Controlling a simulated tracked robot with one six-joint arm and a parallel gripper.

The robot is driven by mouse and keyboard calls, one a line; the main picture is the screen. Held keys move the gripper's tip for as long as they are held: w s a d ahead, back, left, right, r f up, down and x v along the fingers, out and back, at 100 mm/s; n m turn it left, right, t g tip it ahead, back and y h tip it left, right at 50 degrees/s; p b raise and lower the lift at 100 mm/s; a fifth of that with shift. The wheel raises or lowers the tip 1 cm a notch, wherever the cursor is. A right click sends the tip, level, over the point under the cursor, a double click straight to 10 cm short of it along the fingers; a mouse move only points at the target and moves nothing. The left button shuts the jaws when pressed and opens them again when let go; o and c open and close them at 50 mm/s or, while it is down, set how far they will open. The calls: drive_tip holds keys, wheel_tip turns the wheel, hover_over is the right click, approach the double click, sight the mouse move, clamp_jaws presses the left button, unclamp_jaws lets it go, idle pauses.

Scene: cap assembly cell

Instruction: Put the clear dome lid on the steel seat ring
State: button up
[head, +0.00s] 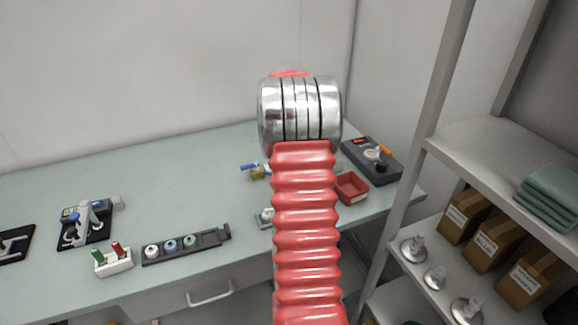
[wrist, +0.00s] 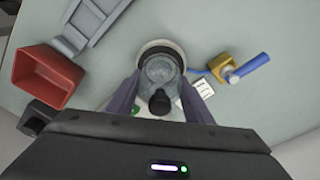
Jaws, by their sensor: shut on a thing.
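My gripper (wrist: 160,92) is shut on the clear dome lid (wrist: 158,72), with one grey finger on each side of it. The lid is see-through with a black knob (wrist: 159,103), and its knob points toward the wrist camera. The steel seat ring (wrist: 150,44) shows as a pale rim around the far edge of the lid, with a dark band inside. The lid overlaps the ring in this view; I cannot tell whether they touch. In the head view my red arm hides the gripper, lid and ring.
A red bin (wrist: 48,77) and a grey rack (wrist: 90,25) are left.

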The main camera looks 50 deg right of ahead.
drive_tip(key=shift+f, duration=0.2)
idle(0.6)
drive_tip(key=o, duration=1.1)
drive_tip(key=shift+w+r, duration=0.1)
drive_tip(key=shift+r, duration=3.4)
